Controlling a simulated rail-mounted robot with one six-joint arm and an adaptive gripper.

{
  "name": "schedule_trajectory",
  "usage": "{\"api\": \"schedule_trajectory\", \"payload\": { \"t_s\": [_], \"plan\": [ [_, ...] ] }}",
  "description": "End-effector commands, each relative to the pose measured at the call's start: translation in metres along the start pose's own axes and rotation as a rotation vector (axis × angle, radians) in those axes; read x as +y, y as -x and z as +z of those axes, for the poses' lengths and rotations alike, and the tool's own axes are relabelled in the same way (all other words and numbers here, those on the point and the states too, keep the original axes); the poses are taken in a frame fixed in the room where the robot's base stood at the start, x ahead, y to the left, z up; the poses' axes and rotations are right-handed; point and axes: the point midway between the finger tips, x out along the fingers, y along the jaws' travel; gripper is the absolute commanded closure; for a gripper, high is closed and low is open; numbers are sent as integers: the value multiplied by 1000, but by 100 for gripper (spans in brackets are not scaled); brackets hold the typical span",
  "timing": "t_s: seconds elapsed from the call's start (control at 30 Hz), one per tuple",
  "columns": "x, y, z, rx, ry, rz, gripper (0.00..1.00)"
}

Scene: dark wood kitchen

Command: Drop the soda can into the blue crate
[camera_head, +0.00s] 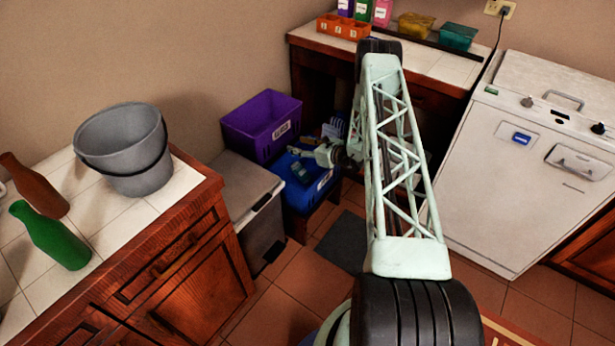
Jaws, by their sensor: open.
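A small dark teal object (301,173), possibly the soda can, shows within the crate's outline. It is too small to identify surely, and I cannot tell whether it rests on the crate's bottom. My gripper (296,152) is open over the crate's back part, at the end of my arm reaching in from the right. The teal object appears just below it and apart from the fingers. My arm hides what lies to the right.
A purple crate (262,125) stands behind the blue crate, and a grey lidded bin (250,205) stands left. A counter at left holds a grey bucket (125,150) and bottles. A white appliance (530,160) stands right. The tiled floor in front is mostly clear.

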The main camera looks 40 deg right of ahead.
Motion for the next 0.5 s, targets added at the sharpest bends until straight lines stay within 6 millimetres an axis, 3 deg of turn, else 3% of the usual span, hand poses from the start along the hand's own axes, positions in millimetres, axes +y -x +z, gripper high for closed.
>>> {"api": "schedule_trajectory", "payload": {
  "t_s": [0.5],
  "plan": [
    [0,69,0,0,-1,-1,56]
  ]
}}
